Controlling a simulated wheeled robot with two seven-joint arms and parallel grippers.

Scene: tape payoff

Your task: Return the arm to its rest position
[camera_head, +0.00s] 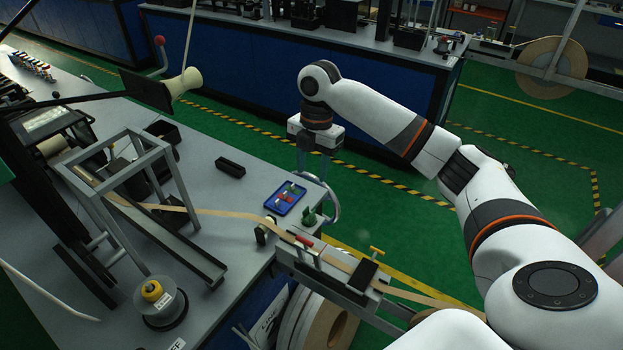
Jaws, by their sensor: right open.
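My right arm comes in from the lower right and bends at an elbow at the top middle. Its gripper (313,163) points down beside the right edge of the grey bench (225,235). The two fingers stand apart with nothing seen between them. The gripper hangs just beyond a small blue tray (285,199) on the bench corner. Whether the fingertips touch the bench edge or the metal ring (331,202) near them, I cannot tell. My left gripper is not in view.
A tan tape (215,212) runs across the bench to a splicing fixture (335,272) at its front corner. A black box (230,167), a metal frame (110,175) and a yellow-topped weight (158,298) stand on the bench. Green floor (400,215) lies open beyond the corner.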

